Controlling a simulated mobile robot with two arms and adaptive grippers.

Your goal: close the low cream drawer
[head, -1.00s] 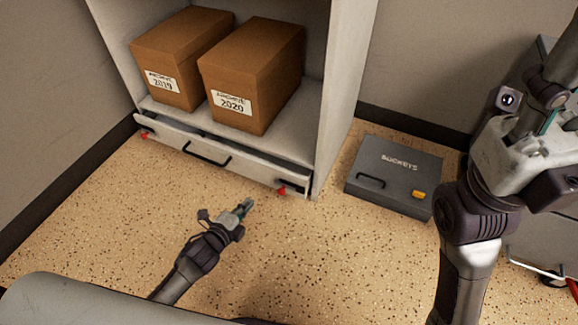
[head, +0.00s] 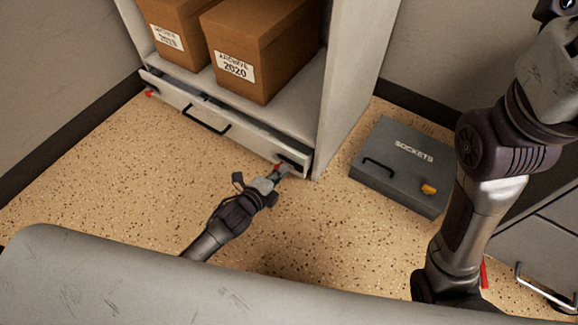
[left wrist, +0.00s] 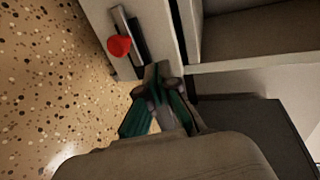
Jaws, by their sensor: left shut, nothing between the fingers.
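The low cream drawer (head: 243,143) is at the bottom of the cream cabinet, slightly open, with a narrow dark gap behind its front. Its black bar handle (head: 205,121) is at the middle of the front. My left gripper (head: 281,170) is shut and empty, at the right end of the drawer front. In the left wrist view its fingers (left wrist: 163,80) are close to the pale drawer front, beside a red knob (left wrist: 119,46). I cannot tell whether they touch the front. My right arm shows at the right, but its gripper is out of view.
Two brown archive boxes, one marked 2020 (head: 262,50), stand on the shelf above the drawer. A grey SOCKETS case (head: 400,178) lies on the floor right of the cabinet. A grey drawer unit (head: 545,250) is at lower right. The speckled floor before the drawer is clear.

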